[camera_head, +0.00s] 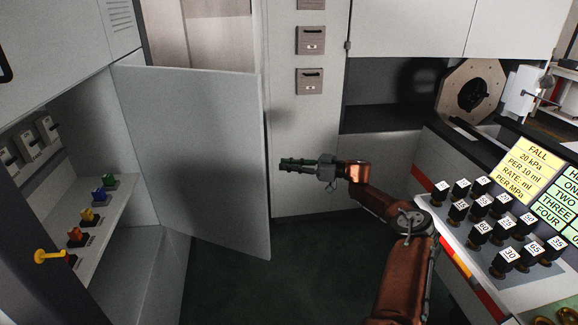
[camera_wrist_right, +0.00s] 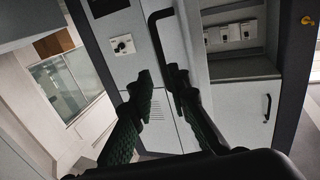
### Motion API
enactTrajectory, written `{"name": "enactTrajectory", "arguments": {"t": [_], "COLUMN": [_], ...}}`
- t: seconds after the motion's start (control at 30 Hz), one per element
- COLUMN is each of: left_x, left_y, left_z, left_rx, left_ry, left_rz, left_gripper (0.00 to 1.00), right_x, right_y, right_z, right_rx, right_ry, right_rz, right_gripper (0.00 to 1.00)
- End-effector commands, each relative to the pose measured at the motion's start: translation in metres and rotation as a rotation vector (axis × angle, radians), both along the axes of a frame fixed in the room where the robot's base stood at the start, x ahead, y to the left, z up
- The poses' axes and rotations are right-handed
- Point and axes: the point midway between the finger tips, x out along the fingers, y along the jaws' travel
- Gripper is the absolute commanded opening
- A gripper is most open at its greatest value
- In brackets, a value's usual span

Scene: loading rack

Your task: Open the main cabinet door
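The grey main cabinet door (camera_head: 195,150) stands swung open in the head view, with the cabinet's inside showing to its left. No handle shows on the door face seen there. My right gripper (camera_head: 281,164) is just right of the door's free edge with its fingers pointing left. In the right wrist view a black bar handle (camera_wrist_right: 157,36) is on a pale door panel. The fingers of the right gripper (camera_wrist_right: 161,76) are apart and the handle's lower part shows between or behind them; contact cannot be told. My left gripper is in neither view.
Coloured valves (camera_head: 89,215) sit on a shelf inside the cabinet. A sloped panel of black numbered knobs (camera_head: 490,225) stands at the right. A drawer column (camera_head: 310,120) stands behind the gripper. Dark green floor (camera_head: 290,265) is clear below the door.

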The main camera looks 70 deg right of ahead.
Motion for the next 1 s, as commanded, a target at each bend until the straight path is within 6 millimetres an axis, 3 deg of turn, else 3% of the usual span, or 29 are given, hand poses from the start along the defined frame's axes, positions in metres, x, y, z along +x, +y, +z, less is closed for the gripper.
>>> {"name": "enactTrajectory", "arguments": {"t": [0.33, 0.47, 0.57, 0.67, 0.8, 0.9, 1.0], "left_x": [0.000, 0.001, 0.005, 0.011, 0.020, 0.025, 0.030], "left_y": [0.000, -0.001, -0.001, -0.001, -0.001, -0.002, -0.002], "left_z": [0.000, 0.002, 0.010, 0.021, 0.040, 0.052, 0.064], "left_rx": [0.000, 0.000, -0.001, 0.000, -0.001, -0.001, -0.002], "left_ry": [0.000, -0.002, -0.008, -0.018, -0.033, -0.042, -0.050], "left_rz": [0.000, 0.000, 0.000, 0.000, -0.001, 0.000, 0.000], "left_gripper": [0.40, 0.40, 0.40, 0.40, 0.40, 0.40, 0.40], "right_x": [-0.005, -0.007, -0.013, -0.019, -0.017, -0.010, 0.000], "right_y": [-0.001, -0.001, 0.000, 0.011, 0.045, 0.077, 0.111], "right_z": [0.000, -0.007, -0.036, -0.083, -0.149, -0.181, -0.198], "right_rx": [0.000, -0.010, -0.052, -0.142, -0.335, -0.494, -0.661], "right_ry": [0.000, 0.000, 0.006, 0.017, 0.035, 0.041, 0.044], "right_rz": [0.000, -0.010, -0.045, -0.094, -0.161, -0.204, -0.254], "right_gripper": [0.16, 0.07, 0.00, 0.00, 0.00, 0.00, 0.00]}}
